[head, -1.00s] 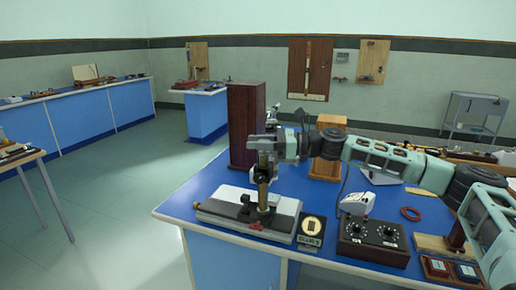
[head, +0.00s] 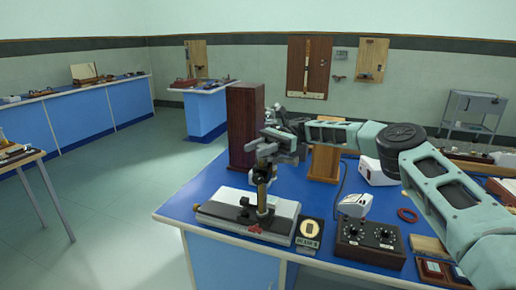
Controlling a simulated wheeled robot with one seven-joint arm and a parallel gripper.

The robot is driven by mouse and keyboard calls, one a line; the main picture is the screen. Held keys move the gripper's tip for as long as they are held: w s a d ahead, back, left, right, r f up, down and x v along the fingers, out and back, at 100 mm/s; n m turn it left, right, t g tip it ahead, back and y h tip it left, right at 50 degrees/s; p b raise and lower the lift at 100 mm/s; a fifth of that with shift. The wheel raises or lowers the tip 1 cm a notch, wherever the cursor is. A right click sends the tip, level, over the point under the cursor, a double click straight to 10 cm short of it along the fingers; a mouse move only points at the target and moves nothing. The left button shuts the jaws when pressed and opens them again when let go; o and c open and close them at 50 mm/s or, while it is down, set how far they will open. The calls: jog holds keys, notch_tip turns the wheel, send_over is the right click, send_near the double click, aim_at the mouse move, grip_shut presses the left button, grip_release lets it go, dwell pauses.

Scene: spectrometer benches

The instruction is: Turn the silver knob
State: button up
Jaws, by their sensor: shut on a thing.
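The bench instrument has a pale grey base (head: 222,222) and an upright brass column (head: 262,192), and stands at the front left of the blue bench. My gripper (head: 266,149) is at the top of this column, shut on a small part there. That part sits where the silver knob would be, but my fingers and the small scale hide its outline. I cannot make out how far the knob is turned.
A tall dark wooden box (head: 246,125) stands close behind the instrument.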

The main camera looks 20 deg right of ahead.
jog(key=shift+f+n+g+h, duration=0.1)
jog(key=shift+n+g+h, duration=0.3)
jog(key=shift+n+g, duration=0.15)
jog(key=shift+s+f+g, duration=0.1)
jog(key=shift+s+g, duration=0.05)
jog(key=shift+g, duration=0.2)
jog(key=o, duration=1)
jog(key=shift+a, duration=0.1)
